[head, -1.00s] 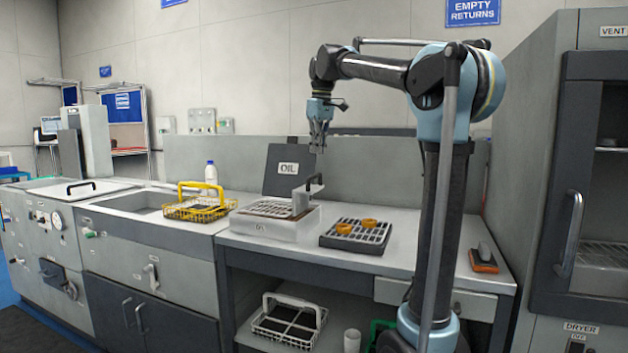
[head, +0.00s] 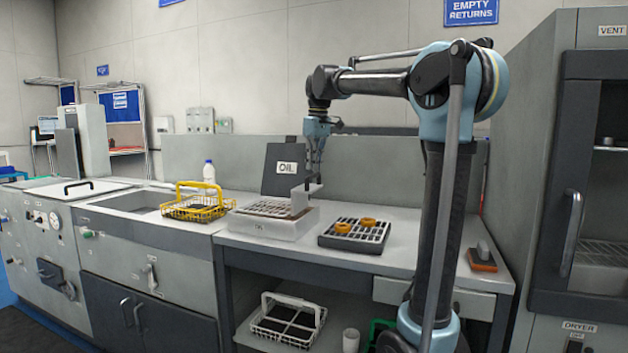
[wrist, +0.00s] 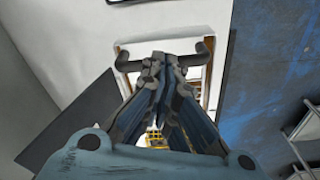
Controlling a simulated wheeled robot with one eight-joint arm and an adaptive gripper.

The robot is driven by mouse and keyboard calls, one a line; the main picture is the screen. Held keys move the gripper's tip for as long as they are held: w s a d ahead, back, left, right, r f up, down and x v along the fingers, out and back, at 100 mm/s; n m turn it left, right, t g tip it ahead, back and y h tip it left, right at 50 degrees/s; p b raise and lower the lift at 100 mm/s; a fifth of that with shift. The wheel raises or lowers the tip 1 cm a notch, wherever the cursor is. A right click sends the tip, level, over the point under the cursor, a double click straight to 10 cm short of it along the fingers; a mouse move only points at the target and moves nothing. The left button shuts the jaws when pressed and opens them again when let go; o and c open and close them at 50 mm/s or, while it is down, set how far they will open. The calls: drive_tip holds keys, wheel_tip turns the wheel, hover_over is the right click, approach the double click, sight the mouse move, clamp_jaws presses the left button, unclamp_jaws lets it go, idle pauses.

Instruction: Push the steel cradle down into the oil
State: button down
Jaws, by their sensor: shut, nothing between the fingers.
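The oil tank (head: 270,228) is a pale, low box on the bench, in front of a dark upright plate labelled OIL (head: 288,168). The steel cradle (head: 266,208) shows as a slotted rack in the tank's opening, with an upright handle at its right end. My gripper (head: 315,176) points down, shut and empty, right at the top of that handle. In the wrist view my closed fingertips (wrist: 165,62) overlap the middle of the dark handle bar (wrist: 128,62). I cannot tell whether they touch it. The oil surface is not clearly visible.
A dark slotted tray (head: 355,236) with two orange rings stands right of the tank. A yellow wire basket (head: 196,208) sits at the left by the sink, with a white bottle (head: 209,172) behind. A white basket (head: 288,318) is on the shelf below.

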sight(315, 174)
drive_tip(key=shift+f, duration=0.6)
drive_tip(key=shift+f, duration=2.9)
drive_tip(key=shift+s+d+r, duration=0.3)
drive_tip(key=shift+s+d, duration=0.15)
drive_tip(key=shift+d, duration=0.1)
drive_tip(key=shift+s+d+r, duration=0.3)
drive_tip(key=shift+s+d, duration=0.15)
drive_tip(key=shift+d, duration=0.1)
wheel_tip(315, 174, up, 12)
drive_tip(key=shift+s+d, duration=0.35)
drive_tip(key=shift+d, duration=0.1)
drive_tip(key=shift+f, duration=0.1)
